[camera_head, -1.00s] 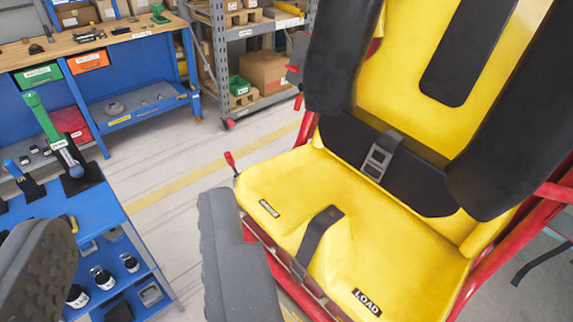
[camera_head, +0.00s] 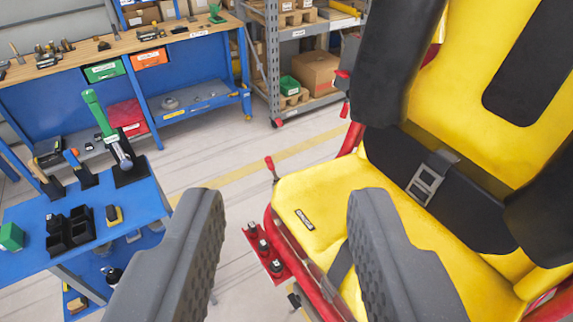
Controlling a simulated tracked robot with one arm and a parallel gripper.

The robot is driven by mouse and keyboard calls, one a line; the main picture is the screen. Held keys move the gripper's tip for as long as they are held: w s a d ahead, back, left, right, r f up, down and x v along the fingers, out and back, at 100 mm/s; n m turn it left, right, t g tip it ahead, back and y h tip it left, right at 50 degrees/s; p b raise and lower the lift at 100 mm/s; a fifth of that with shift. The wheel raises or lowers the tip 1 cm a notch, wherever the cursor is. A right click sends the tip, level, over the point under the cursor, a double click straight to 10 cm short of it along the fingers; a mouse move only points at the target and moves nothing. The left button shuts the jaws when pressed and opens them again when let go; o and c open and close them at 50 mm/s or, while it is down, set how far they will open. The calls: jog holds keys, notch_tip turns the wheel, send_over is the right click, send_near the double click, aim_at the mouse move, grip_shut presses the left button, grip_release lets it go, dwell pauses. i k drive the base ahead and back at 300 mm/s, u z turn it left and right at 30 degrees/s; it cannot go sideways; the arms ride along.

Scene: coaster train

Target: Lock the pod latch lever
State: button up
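A yellow seat pod (camera_head: 335,185) with black restraints and a red frame fills the right side. A small lever with a red grip (camera_head: 270,163) stands up at the pod's left edge; it may be the latch lever, though no label on it is readable. My gripper (camera_head: 288,205) is open and empty. Its two grey fingers are wide apart, with the red-gripped lever showing beyond and between their tips. The right finger covers part of the seat front and its strap.
The blue cart (camera_head: 30,218) at left carries black blocks, a green block and small tools. A blue workbench (camera_head: 60,102) and a grey shelf rack (camera_head: 273,75) stand behind. Floor between cart and pod is clear.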

aim_at(267, 160)
jog(key=u, duration=0.05)
jog(key=i, duration=0.9)
jog(key=z, duration=0.7)
jog(key=k, duration=0.9)
jog(key=u, duration=0.55)
jog(key=i, duration=1)
jog(key=z, duration=0.05)
